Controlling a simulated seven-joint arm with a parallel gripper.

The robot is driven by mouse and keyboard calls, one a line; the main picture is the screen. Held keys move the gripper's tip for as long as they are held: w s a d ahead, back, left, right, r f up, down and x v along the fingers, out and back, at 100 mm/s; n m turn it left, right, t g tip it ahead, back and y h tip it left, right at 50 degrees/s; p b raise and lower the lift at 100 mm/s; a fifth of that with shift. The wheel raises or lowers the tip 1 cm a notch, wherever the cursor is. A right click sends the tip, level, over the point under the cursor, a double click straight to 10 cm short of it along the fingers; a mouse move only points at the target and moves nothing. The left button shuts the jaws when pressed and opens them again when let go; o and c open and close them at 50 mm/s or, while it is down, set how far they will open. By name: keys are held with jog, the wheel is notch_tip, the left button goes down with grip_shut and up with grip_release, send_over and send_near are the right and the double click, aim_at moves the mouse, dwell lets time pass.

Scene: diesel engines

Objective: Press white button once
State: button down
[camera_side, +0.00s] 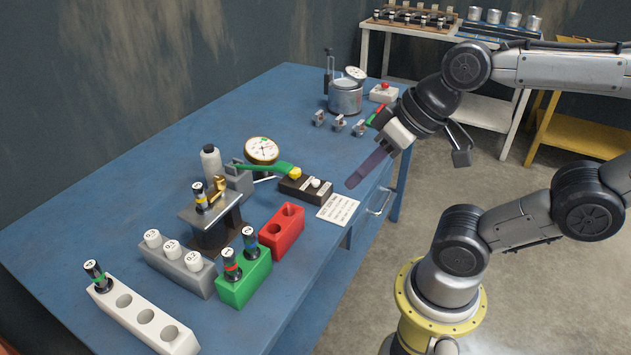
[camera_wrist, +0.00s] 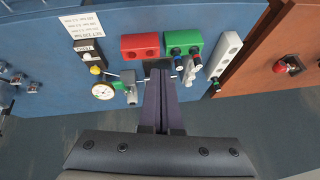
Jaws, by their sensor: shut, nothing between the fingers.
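The white button (camera_side: 315,183) sits on a small black box (camera_side: 291,187), beside a yellow button (camera_side: 295,172). In the wrist view my gripper (camera_wrist: 158,75) points up the middle, right of the box.
A dial gauge (camera_side: 262,150) with a green-handled lever (camera_side: 265,169) stands left of the box. A white label card (camera_side: 338,209) lies in front. Red (camera_side: 282,231), green (camera_side: 244,278) and grey (camera_side: 178,263) blocks stand nearer. The blue table (camera_side: 120,205) is clear at far left.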

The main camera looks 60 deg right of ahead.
jog(key=w+a+r+m+y, duration=0.2)
jog(key=w+a+m, duration=0.1)
jog(key=w+m, duration=0.3)
jog(key=m+t+h, duration=0.1)
jog(key=m+t, duration=0.2)
jog(key=m, duration=1.4)
send_over(316, 182)
notch_tip(316, 182, down, 12)
jog(key=shift+s+d+f, duration=0.2)
jog(key=shift+s+d, duration=0.25)
jog(key=shift+h, duration=0.3)
jog(key=shift+f, duration=4.4)
